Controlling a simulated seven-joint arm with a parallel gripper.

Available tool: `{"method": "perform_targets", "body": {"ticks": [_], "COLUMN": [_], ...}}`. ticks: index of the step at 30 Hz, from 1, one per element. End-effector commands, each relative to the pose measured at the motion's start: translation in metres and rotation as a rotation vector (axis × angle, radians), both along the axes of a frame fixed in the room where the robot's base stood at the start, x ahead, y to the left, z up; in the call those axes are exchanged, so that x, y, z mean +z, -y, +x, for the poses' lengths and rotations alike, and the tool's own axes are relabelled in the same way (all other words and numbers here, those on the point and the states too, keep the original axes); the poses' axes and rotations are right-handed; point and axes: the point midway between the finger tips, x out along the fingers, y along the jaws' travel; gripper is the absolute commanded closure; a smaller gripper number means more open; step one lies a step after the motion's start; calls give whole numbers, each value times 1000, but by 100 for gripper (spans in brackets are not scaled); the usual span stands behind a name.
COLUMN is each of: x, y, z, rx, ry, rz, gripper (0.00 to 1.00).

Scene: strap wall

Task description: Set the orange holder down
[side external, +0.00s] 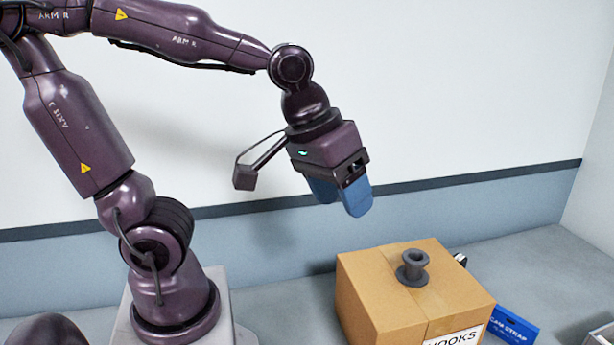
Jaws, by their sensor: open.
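I see no orange holder in this view. My gripper (341,199) hangs in the air above and to the left of the cardboard box, with its blue fingers pointing down. It is open, and I see nothing held between the fingers. The fingers overlap partly from this side, so the gap between them is hard to judge.
A cardboard box (385,300) marked "HOOKS" stands on the grey surface, with a dark grey spool (413,268) on top. A blue "CAM STRAP" box (514,325) lies to its right. A grey container (602,335) is cut off at the lower right corner. The back right surface is clear.

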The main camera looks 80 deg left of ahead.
Motion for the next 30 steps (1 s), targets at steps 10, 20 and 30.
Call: {"method": "perform_targets", "body": {"ticks": [10,20,30], "x": [16,16,16], "y": [-26,-26,-26], "z": [-40,-40,-40], "rx": [-300,-306,-306], "ry": [123,124,124], "rz": [209,211,211], "gripper": [43,43,43]}}
